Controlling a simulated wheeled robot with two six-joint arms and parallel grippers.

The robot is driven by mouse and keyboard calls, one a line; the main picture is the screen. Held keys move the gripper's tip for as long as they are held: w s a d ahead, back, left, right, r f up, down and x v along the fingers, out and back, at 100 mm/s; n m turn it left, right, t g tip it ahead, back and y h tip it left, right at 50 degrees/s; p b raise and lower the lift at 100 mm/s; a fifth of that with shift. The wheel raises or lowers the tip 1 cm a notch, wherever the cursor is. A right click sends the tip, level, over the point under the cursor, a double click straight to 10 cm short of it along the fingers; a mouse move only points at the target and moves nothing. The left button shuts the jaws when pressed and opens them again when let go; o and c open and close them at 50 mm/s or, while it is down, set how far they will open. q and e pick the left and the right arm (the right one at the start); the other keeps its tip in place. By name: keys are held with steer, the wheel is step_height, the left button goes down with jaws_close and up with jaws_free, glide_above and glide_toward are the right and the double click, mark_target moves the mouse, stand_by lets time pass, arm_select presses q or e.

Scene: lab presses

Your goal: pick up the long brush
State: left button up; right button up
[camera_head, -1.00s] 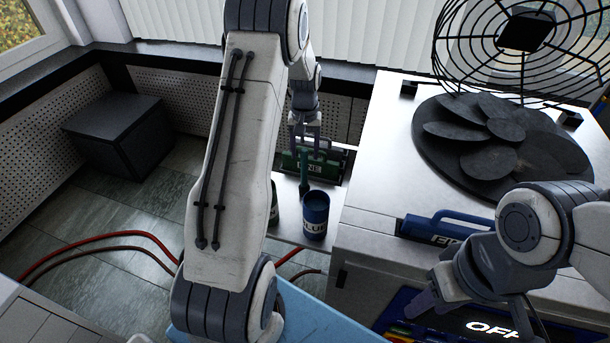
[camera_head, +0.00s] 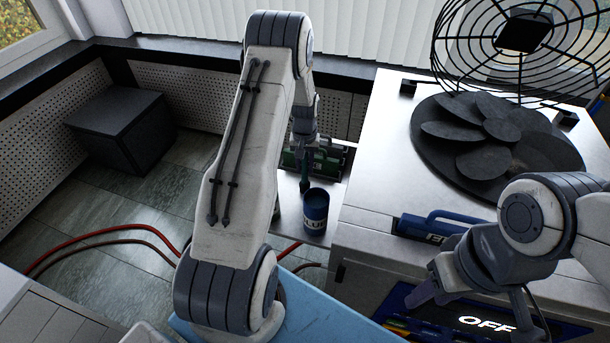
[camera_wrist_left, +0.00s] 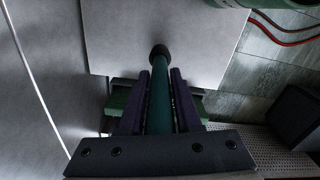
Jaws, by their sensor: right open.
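The long brush, with a dark green handle, shows in the left wrist view (camera_wrist_left: 160,92) as a straight rod with a dark round end. In the head view the brush (camera_head: 304,180) stands upright, just behind a blue can. My left gripper (camera_wrist_left: 161,78) has its two purple-grey fingers along both sides of the handle, very close to it; whether they press on it is unclear. In the head view the left fingers are mostly hidden. My right gripper (camera_head: 468,316) is open and empty over the front of the press, at the right.
A labelled blue can (camera_head: 316,212) stands on a small grey table (camera_head: 288,205). A green rack (camera_head: 328,158) is at the table's back. A large press (camera_head: 385,165) with a black fan (camera_head: 490,140) fills the right. Red hoses (camera_head: 110,232) lie on the floor at left.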

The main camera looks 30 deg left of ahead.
arm_select(q)
jaws_close()
